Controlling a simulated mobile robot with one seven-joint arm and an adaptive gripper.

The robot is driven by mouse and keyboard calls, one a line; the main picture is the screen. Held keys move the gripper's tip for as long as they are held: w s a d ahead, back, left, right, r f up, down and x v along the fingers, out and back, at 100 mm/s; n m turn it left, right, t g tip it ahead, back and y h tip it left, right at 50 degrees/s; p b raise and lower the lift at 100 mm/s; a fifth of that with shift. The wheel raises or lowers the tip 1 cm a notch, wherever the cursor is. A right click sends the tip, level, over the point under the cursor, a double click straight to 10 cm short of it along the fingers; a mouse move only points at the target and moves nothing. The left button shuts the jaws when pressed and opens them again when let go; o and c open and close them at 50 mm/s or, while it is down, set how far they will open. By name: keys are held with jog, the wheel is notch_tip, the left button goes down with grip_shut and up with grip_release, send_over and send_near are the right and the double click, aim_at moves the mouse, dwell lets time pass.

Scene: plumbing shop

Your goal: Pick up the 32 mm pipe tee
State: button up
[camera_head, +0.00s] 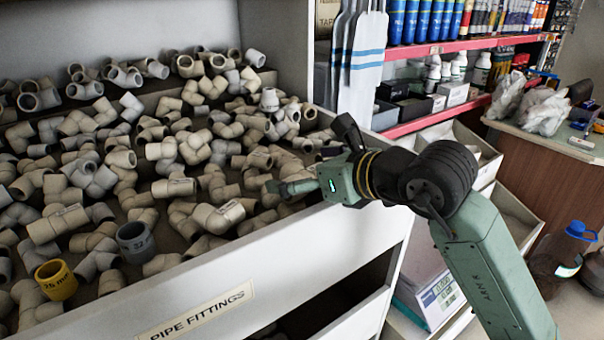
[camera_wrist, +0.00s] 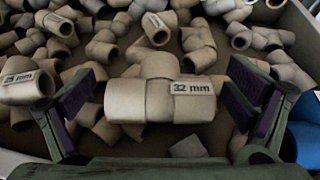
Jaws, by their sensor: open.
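The 32 mm pipe tee (camera_wrist: 150,102) is beige, with a white "32 mm" label on its right half. In the wrist view it lies between the fingers of my gripper (camera_wrist: 163,88), its main run spanning from one finger towards the other and its branch pointing away. The fingers, with dark purple pads, are open on either side of it and do not appear shut on it. In the head view my gripper (camera_head: 278,187) is low over the right part of the fittings bin; I cannot tell which fitting there is this tee.
Many similar fittings crowd the bin, including one labelled "25 mm" (camera_wrist: 28,80) just left of my left finger. The white bin front wall (camera_head: 300,240) is near my gripper.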

jog(key=shift+a, duration=0.1)
jog(key=c, duration=1.2)
